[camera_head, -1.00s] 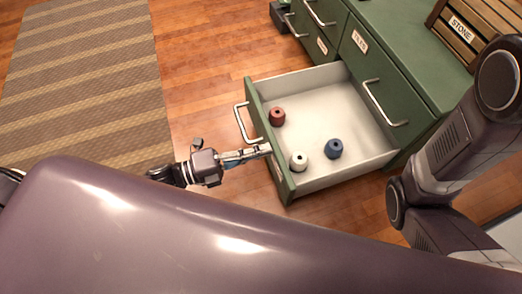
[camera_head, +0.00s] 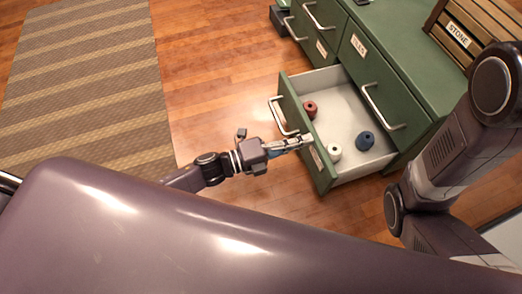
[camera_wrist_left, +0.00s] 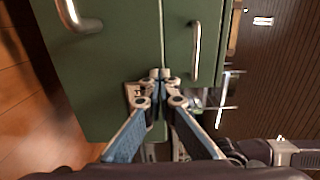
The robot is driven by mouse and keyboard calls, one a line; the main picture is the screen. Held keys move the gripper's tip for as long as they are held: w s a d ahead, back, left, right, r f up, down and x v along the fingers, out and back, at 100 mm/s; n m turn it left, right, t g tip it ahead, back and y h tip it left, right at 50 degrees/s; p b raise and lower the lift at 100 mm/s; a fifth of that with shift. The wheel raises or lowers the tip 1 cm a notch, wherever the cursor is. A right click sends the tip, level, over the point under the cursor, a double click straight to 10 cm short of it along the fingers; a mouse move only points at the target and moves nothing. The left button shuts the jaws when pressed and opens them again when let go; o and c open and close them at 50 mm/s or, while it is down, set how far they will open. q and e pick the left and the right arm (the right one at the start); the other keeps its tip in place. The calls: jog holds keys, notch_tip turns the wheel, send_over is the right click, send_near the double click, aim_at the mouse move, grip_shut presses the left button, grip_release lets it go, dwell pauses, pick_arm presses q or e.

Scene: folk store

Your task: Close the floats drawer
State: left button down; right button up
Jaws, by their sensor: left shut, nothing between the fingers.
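The open floats drawer (camera_head: 345,108) is the lower right green drawer, pulled partly out, with a pale interior. My right gripper is out of view.
The green cabinet (camera_head: 432,70) has other drawers, shut, including one labelled above the open drawer. A slatted wooden crate marked STONE (camera_head: 455,38) stands on top. My right arm is at the right. A striped rug (camera_head: 85,80) lies on the wooden floor at left.

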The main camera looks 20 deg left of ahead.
pick_arm(q)
jog(key=b+x, duration=0.2)
jog(key=x, duration=1.4)
jog(key=shift+w, duration=0.15)
jog(key=shift+d, duration=0.1)
